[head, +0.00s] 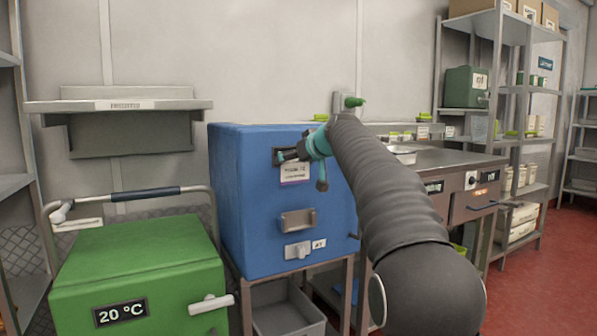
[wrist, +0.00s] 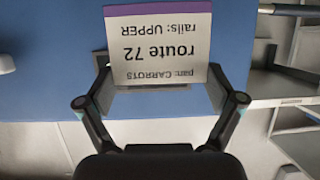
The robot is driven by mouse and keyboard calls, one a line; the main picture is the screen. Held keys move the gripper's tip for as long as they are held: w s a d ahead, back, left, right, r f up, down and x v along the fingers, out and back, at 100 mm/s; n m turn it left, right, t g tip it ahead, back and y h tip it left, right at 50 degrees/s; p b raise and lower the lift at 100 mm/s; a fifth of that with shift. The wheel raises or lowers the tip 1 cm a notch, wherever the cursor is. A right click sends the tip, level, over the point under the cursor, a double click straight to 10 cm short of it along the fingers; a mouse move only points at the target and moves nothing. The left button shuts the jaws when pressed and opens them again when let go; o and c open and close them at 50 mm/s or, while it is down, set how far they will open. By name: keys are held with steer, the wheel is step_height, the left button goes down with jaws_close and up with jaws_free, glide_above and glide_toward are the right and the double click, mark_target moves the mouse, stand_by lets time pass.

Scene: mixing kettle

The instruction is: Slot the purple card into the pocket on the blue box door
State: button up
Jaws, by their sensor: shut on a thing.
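The card (head: 295,173) is white with a purple band along one edge and reads "route 72" and "rails: UPPER". It also shows upside down in the wrist view (wrist: 158,45), between the fingers. My gripper (head: 285,156) is shut on it, in front of the upper part of the blue box door (head: 250,205). The card hangs below the fingers in the head view. A grey metal pocket (head: 298,221) sits lower on the door, below the card and apart from it. The gap between card and door cannot be judged.
A green box (head: 140,275) marked 20 °C stands at left with a handle rail. A steel counter (head: 430,160) lies right, with shelves beyond. My arm hides part of the box's right side.

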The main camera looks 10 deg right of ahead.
mark_target(302, 166)
steer(key=w+f, duration=0.1)
steer(key=w+d+f, duration=0.1)
steer(key=shift+w+d+f, duration=0.15)
steer(key=shift+d+f, duration=0.1)
steer(key=shift+f, duration=0.05)
steer(key=shift+f+b, duration=2.85)
steer(key=shift+f, duration=0.2)
steer(key=shift+f, duration=0.2)
steer(key=shift+f+b, duration=1)
steer(key=shift+b, duration=0.15)
steer(key=shift+f+b, duration=0.5)
steer(key=shift+f, duration=0.5)
steer(key=shift+f, duration=0.2)
steer(key=o, duration=0.5)
